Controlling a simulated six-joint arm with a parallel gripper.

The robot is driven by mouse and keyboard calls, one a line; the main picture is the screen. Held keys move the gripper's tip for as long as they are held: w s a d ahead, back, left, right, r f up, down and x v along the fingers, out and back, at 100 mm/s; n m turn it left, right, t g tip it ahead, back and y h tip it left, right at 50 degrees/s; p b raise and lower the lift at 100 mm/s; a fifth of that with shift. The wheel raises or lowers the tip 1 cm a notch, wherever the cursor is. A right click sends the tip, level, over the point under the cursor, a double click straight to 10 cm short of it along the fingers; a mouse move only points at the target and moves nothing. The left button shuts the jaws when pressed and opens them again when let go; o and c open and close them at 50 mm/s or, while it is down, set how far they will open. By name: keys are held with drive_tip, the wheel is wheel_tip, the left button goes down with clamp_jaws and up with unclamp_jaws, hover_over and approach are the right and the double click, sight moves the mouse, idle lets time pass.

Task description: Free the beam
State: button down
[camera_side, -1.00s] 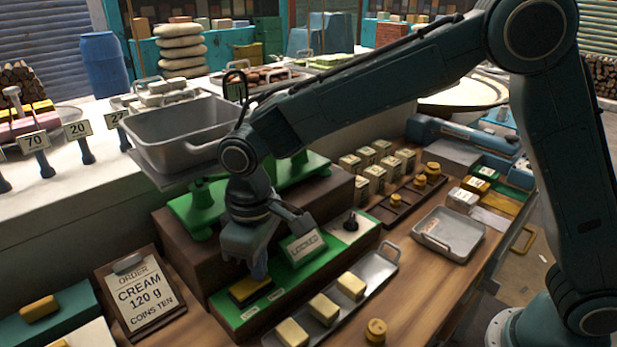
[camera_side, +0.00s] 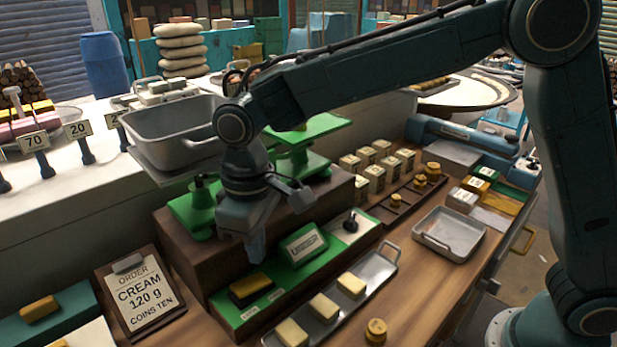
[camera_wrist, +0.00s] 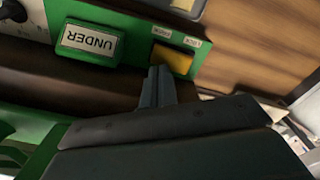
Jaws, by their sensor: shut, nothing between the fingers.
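The green balance scale (camera_side: 290,160) stands on a dark brown block, with a grey metal tub (camera_side: 175,135) on its left side. A small sign (camera_side: 303,244) stands on the panel and reads UNDER in the wrist view (camera_wrist: 90,40). My gripper (camera_side: 254,258) is shut and empty, with its fingertips above the switch and apparently clear of it. The fingertips (camera_wrist: 160,72) hide part of the switch's near edge.
A tray (camera_side: 365,290) with pale yellow blocks lies right of the panel. An order card (camera_side: 138,295) reads CREAM 120 g, COINS TEN. A round yellow piece (camera_side: 376,330) sits in front.

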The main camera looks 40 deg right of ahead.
sight(261, 278)
drive_tip(key=shift+r, duration=1.5)
drive_tip(key=shift+d+r, duration=0.1)
drive_tip(key=s+d+r+m+t, duration=0.1)
drive_tip(key=s+d+r, duration=0.3)
drive_tip(key=d, duration=0.4)
drive_tip(key=s+d+r+m+t, duration=0.1)
drive_tip(key=s+d+r+m, duration=0.1)
drive_tip(key=s+d+r, duration=0.35)
drive_tip(key=s+d+f+m+t, duration=0.3)
drive_tip(key=s+d+f, duration=0.1)
drive_tip(key=s+d, duration=0.7)
drive_tip(key=shift+s+d+t, duration=0.3)
drive_tip(key=shift+s, duration=0.2)
